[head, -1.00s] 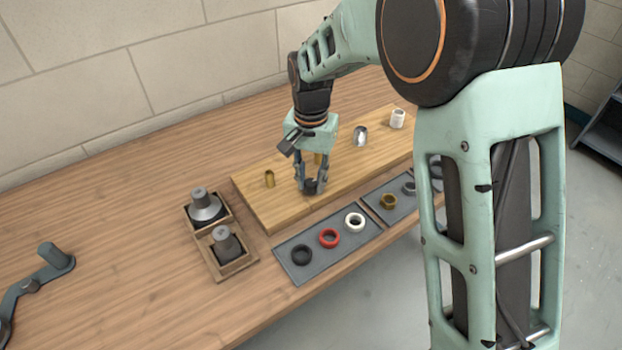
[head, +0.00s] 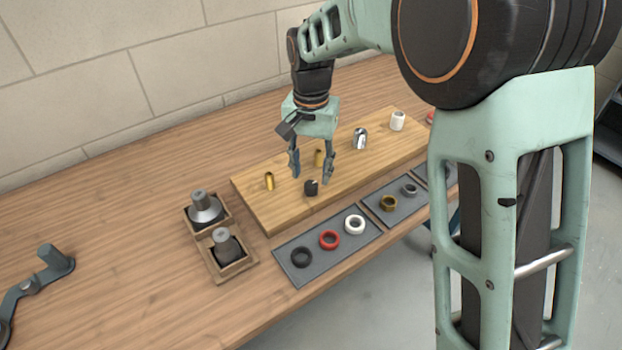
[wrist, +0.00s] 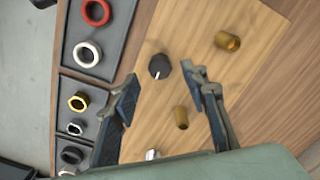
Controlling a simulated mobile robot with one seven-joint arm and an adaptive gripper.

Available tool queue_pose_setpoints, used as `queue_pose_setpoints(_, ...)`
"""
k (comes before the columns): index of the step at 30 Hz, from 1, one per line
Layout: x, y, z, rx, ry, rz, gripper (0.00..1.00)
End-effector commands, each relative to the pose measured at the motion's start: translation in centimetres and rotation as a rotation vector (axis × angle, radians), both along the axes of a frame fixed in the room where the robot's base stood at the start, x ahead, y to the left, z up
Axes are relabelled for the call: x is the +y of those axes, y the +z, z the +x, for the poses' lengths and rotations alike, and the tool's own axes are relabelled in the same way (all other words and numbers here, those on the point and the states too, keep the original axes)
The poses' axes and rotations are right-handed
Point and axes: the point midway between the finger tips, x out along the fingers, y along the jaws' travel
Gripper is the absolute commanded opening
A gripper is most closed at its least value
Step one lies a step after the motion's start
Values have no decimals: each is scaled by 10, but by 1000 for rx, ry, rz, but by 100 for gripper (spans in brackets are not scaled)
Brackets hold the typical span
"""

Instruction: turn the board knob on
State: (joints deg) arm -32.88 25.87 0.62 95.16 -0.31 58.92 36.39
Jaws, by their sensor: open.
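The board (head: 275,212) is a light wooden slab on the bench. The board knob (head: 311,188) is small, round and black, near the board's front edge. In the wrist view the knob (wrist: 160,66) shows a white pointer line at its lower edge. My gripper (head: 312,180) is open and empty above the board, its fingers apart to either side of the knob in the head view. In the wrist view my gripper (wrist: 164,82) has the knob beyond the fingertips, between their lines. I see no contact with the knob.
Brass fittings (head: 269,181) (head: 318,158), a chrome fitting (head: 360,139) and a white fitting (head: 397,121) stand on the board. Grey trays (head: 290,272) with several rings lie along the front. A wooden holder (head: 233,268) with two grey-topped parts stands left.

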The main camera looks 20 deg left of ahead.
Motion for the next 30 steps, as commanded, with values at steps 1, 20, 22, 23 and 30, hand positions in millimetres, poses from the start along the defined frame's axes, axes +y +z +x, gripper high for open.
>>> queue_pose_setpoints(1,0,13,1,-4,0,3,41)
queue_pose_setpoints(20,0,79,0,0,-1,0,41)
queue_pose_setpoints(22,0,79,0,0,0,0,41)
queue_pose_setpoints(23,0,79,0,0,0,0,41)
queue_pose_setpoints(30,0,81,2,-7,-3,5,41)
